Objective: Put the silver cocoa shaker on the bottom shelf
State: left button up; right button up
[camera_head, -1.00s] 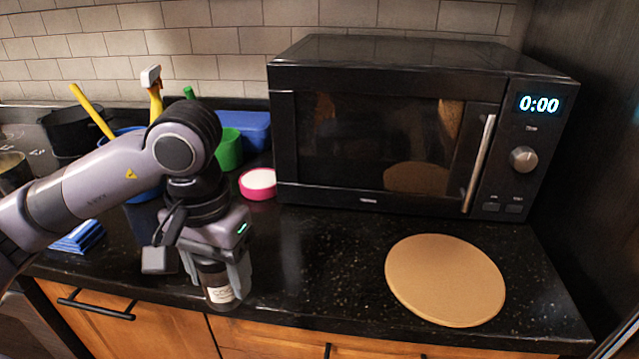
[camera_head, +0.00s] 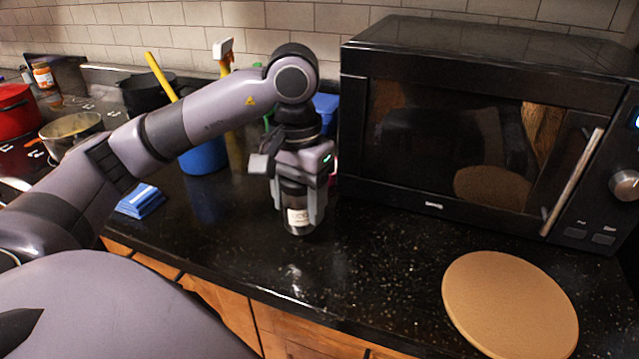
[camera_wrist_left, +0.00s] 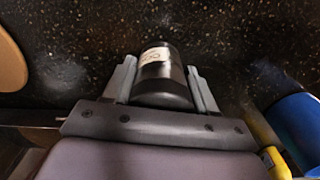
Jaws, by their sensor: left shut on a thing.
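The cocoa shaker (camera_head: 297,214) is a dark and silver cylinder with a pale label, upright at the black counter in the head view. My left gripper (camera_head: 303,205) comes down on it from above and is shut on it, one finger on each side. I cannot tell whether the shaker's base touches the counter. In the left wrist view the shaker (camera_wrist_left: 162,75) sits between the two fingers of the gripper (camera_wrist_left: 160,82). The bottom shelf is not in view. My right gripper is not in view.
A black microwave (camera_head: 450,130) stands right of the gripper. A round tan board (camera_head: 510,305) lies at the right front. A blue container (camera_head: 205,155), a blue sponge (camera_head: 140,200) and pots (camera_head: 72,130) are left. Counter between shaker and board (camera_head: 380,260) is clear.

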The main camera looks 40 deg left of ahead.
pick_arm(q)
jog(key=w, duration=0.2)
jog(key=w+a+p, duration=0.1)
jog(key=w, duration=0.2)
jog(key=w+a, duration=0.1)
jog(key=w, duration=0.1)
jog(key=shift+w+a, duration=0.15)
jog(key=shift+w, duration=0.05)
notch_tip(320, 180, down, 3)
jog(key=shift+f+p, duration=0.2)
jog(key=shift+p, duration=0.25)
jog(key=shift+f, duration=0.2)
jog(key=o, duration=0.7)
jog(key=shift+f, duration=0.1)
jog(key=shift+c, duration=0.2)
jog(key=o, duration=0.4)
jog(key=shift+r, duration=0.2)
